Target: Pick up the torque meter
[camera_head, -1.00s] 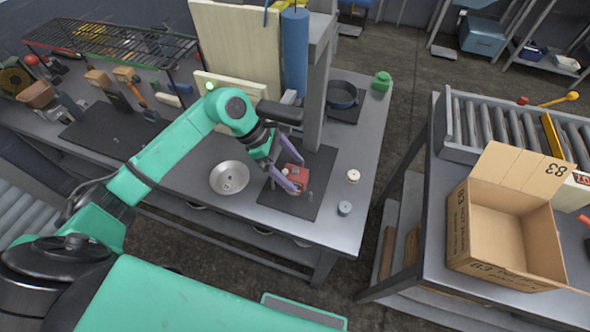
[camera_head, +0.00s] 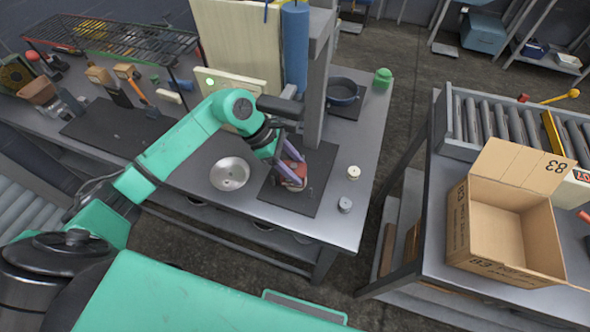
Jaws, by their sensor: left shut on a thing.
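My left gripper (camera_head: 291,176) has purple fingers and is over the dark mat (camera_head: 315,190) on the grey workbench. It is shut on a small red device, which I take to be the torque meter (camera_head: 293,184). The fingers partly hide the device. I cannot tell whether it still touches the mat. My right gripper is not in view.
A round metal dish (camera_head: 230,174) lies left of the mat. Two small round pieces, one cream (camera_head: 353,173) and one grey (camera_head: 345,205), stand right of it. A grey post (camera_head: 316,85) rises behind. An open cardboard box (camera_head: 507,222) stands on the right table.

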